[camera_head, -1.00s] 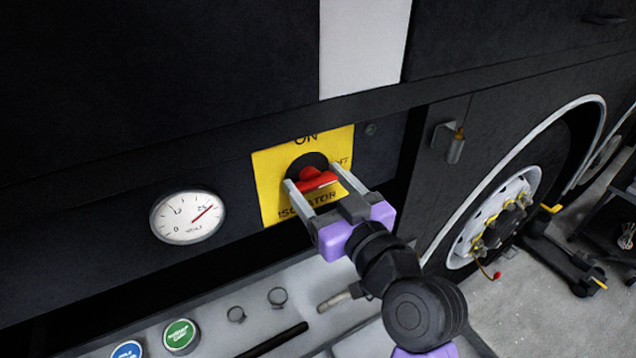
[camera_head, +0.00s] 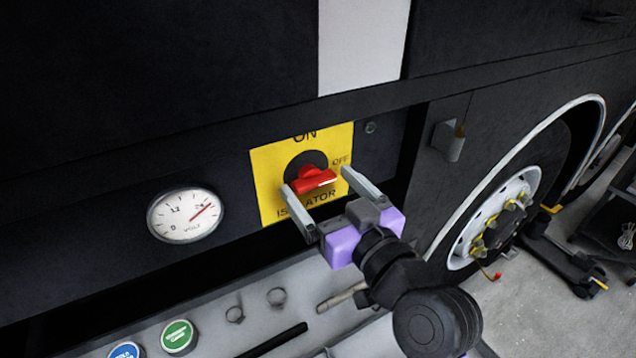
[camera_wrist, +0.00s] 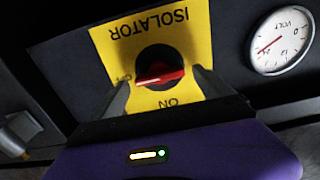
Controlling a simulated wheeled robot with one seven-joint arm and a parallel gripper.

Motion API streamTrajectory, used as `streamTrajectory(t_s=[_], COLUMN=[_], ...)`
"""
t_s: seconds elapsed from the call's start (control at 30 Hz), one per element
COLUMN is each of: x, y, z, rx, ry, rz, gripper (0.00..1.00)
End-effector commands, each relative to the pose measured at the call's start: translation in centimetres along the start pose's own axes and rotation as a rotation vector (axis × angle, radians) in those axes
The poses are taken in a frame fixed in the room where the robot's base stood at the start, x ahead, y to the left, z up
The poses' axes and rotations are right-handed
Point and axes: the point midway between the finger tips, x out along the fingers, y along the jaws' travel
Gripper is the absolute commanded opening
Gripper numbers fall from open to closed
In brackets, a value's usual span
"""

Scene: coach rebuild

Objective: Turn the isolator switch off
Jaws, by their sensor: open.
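The isolator switch is a red handle (camera_head: 314,179) on a black round base, on a yellow plate (camera_head: 268,188) marked ON at the top, OFF at the right and ISOLATOR below. The handle lies roughly crosswise, with its right end toward the OFF mark. In the wrist view, turned upside down, the handle (camera_wrist: 160,78) also lies nearly level, with OFF at its left end. My gripper (camera_head: 315,179) is open, with one finger on either side of the handle. Gaps show between the fingers and the handle; whether the fingertips reach its depth is unclear.
A round volt gauge (camera_head: 185,215) sits left of the plate, its needle near 24. A small metal fitting (camera_head: 448,140) hangs right of the plate. Below is a light tray with round lids (camera_head: 179,337), clamps and a black rod. A wheel (camera_head: 495,220) stands at the right.

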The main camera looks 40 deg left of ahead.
Motion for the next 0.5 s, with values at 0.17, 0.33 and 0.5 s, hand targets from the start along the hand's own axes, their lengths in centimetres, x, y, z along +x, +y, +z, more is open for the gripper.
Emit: streamTrajectory(t_s=[0.17,0.33,0.5], x=[-3.1,-5.3,-6.1], y=[0.1,0.1,0.0], z=[0.3,0.3,0.1], rx=[0.000,0.001,0.000], ry=[0.000,-0.001,-0.001], rz=[0.003,0.002,0.000], gripper=[0.90,0.90,0.90])
